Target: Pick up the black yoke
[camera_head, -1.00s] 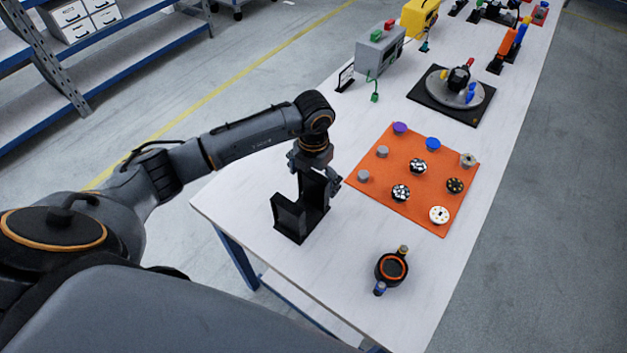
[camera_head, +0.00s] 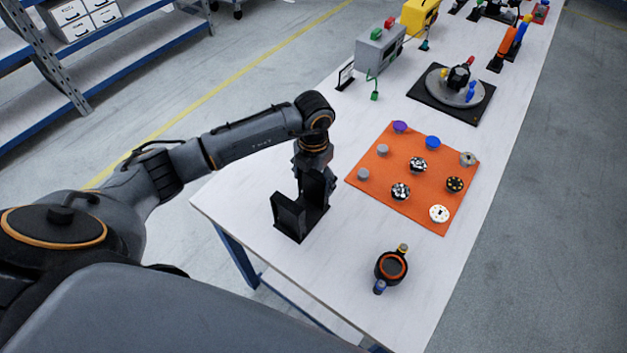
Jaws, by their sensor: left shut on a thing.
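The black yoke (camera_head: 289,214), a U-shaped bracket with two upright walls, stands upright on the white table (camera_head: 262,190) near its left edge. My left gripper (camera_head: 316,178) reaches down from above at the yoke's far, right-hand wall and is shut on it. The fingertips are dark against the dark yoke and partly hidden, so their exact contact is hard to see. The yoke's base appears to rest on the tabletop. My right gripper is not in view.
An orange mat (camera_head: 385,205) with several small round parts lies just right of the yoke. A black round can (camera_head: 391,268) with an orange ring stands nearer the front. Behind are a turntable on a black plate (camera_head: 424,97) and a grey box (camera_head: 374,50).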

